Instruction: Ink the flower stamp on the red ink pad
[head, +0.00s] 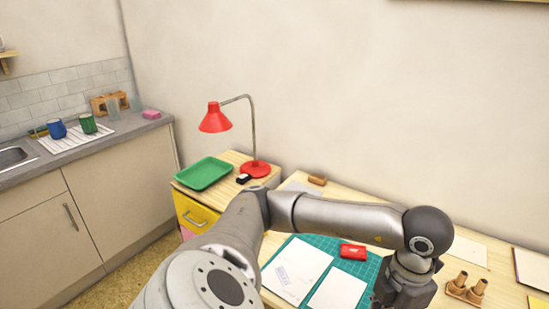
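A small red case (353,251), which looks like the red ink pad, lies on the green cutting mat (309,240). Brown wooden pieces with round upright parts (466,287) stand on the desk at the lower right; they may be stamps or a stamp holder. I cannot pick out a flower design on anything. My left arm reaches across the desk, and its dark gripper (402,285) hangs at the bottom edge, right of the red case. Its fingertips are cut off, so its opening and any held thing are hidden. My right gripper is not in view.
White papers (297,268) lie on the mat. A wooden block (318,180) sits at the desk's back. A red lamp (255,169) and green tray (204,173) stand on the yellow-drawer cabinet. Pale sheets lie at the right. A kitchen counter is at the left.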

